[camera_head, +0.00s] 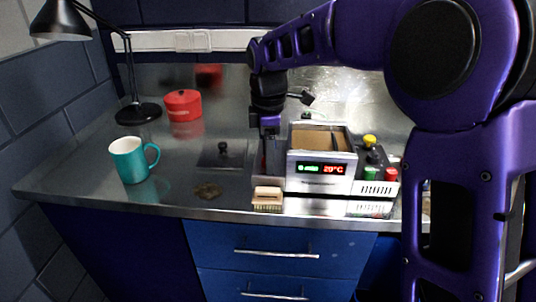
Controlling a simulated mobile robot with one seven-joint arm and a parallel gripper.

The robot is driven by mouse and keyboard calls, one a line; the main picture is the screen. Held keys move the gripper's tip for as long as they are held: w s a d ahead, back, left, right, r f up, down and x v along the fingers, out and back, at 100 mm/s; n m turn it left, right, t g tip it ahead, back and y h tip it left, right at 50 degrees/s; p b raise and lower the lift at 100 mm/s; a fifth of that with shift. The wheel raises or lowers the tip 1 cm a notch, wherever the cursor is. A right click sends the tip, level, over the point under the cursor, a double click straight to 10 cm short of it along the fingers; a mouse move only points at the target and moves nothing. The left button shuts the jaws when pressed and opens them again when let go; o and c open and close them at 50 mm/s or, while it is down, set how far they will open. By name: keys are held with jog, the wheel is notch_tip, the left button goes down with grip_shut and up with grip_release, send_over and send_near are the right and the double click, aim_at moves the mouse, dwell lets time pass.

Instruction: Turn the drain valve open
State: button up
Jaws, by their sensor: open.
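A metal tank (318,178) with a green and red display on its front stands at the right of the bench, with its top uncovered and brownish contents inside. I cannot make out the drain valve; it may be hidden behind my gripper or the tank. My gripper (268,160) points down just left of the tank, close to its left wall. It is open and holds nothing that I can see. Whether its fingers touch the tank or anything beside it, I cannot tell.
A lid (222,155) with a black knob lies left of my gripper. A brush (267,197) lies near the front edge, and a small brown heap (207,189) is left of it.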

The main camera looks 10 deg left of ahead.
grip_shut()
jog(key=shift+r+m+p, duration=0.1)
jog(key=shift+m+p, duration=0.2)
jog(key=shift+p, duration=0.05)
jog(key=shift+m+p, duration=0.7)
jog(key=shift+m, duration=0.3)
jog(key=m+p, duration=0.2)
jog(key=m, duration=0.2)
jog(key=shift+m, duration=0.3)
jog(key=m+p, duration=0.1)
jog(key=m, duration=0.2)
jog(key=shift+a+h+p, duration=0.1)
jog(key=shift+h+p, duration=0.2)
jog(key=shift+p, duration=0.05)
jog(key=shift+m+p, duration=0.5)
jog(key=shift+m, duration=1.3)
